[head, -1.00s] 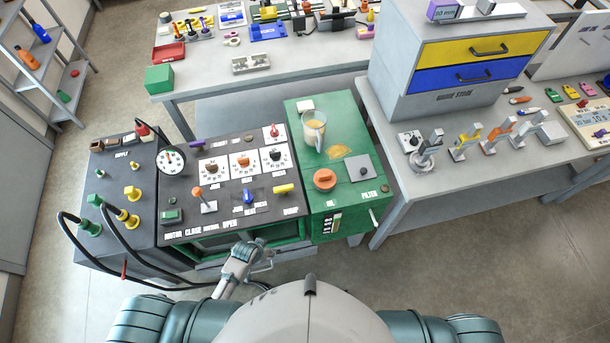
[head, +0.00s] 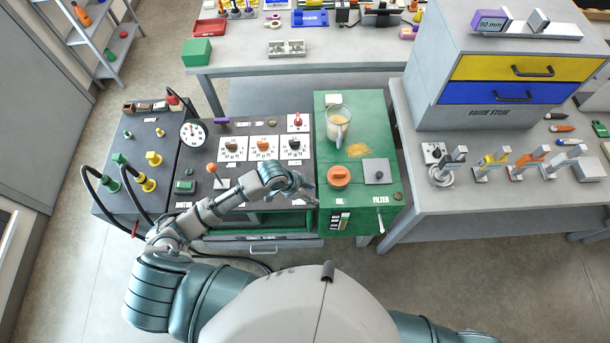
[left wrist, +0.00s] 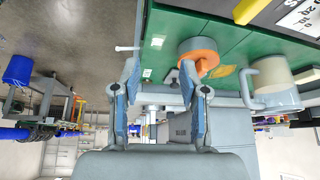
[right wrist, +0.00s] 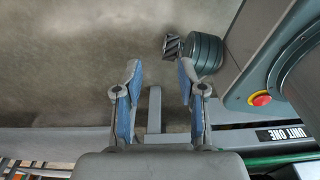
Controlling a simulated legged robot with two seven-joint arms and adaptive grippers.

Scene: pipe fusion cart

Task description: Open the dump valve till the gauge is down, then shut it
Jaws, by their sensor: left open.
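The dump valve, a yellow handle on the dark control panel (head: 207,147) in the earlier head view, is now hidden behind my left wrist and hand. The round white gauge (head: 193,133) shows at the panel's upper left; its needle is too small to read. My left gripper (head: 308,190) is over the panel's right front, beside the green oil unit (head: 362,216). In the left wrist view this gripper (left wrist: 159,68) is open and empty, with the orange oil cap (left wrist: 201,56) beyond its fingers. My right gripper (right wrist: 158,78) is open and empty above the floor in the right wrist view.
An orange-knobbed lever (head: 211,168) stands close behind my left forearm. A jug (head: 338,125) sits on the oil unit. Black hoses (head: 92,190) loop at the left. The grey cabinet's bench (head: 450,205) stands right of the cart.

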